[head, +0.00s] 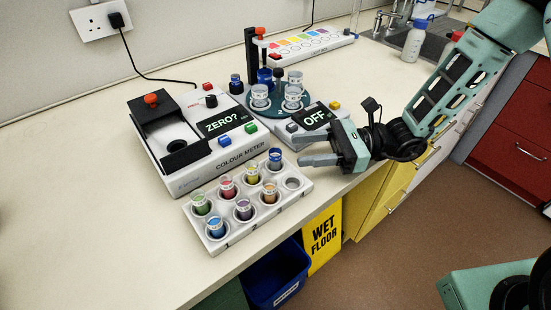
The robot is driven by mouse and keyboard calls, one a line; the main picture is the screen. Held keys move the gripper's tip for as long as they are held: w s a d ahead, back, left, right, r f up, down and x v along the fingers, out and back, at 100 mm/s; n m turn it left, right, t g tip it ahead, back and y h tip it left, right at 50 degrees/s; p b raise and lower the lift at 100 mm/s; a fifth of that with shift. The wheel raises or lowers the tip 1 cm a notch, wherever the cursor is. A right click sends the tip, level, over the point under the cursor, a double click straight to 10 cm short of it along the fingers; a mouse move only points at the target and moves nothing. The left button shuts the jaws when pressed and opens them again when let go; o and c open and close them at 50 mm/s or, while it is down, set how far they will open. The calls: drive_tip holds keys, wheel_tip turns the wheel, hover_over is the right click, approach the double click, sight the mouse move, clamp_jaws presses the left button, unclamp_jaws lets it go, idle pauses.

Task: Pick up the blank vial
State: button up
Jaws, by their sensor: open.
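A white vial rack (243,224) stands near the front edge of the bench. It holds several vials with coloured contents, and its right-hand hole (292,183) is empty. A vial with a dark blue-grey look (275,158) stands at the rack's back right corner. No label readable as "blank" shows, so I cannot tell which vial is the blank one. My gripper (318,143) is open and empty, to the right of the rack's back corner. Its fingers point left, apart from the vials.
The colour meter (190,170), reading "ZERO?", stands behind the rack. A device reading "OFF" (316,118) with a round turntable (276,112) carrying clear cups is close behind my gripper. A light box (310,45) and sink lie further back. The bench's left side is clear.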

sight(286, 164)
drive_tip(key=a, duration=0.2)
drive_tip(key=a+p, duration=0.1)
drive_tip(key=a, duration=0.1)
drive_tip(key=shift+s+a+r, duration=0.15)
drive_tip(key=shift+s+a, duration=0.05)
drive_tip(key=shift+a, duration=0.1)
clamp_jaws()
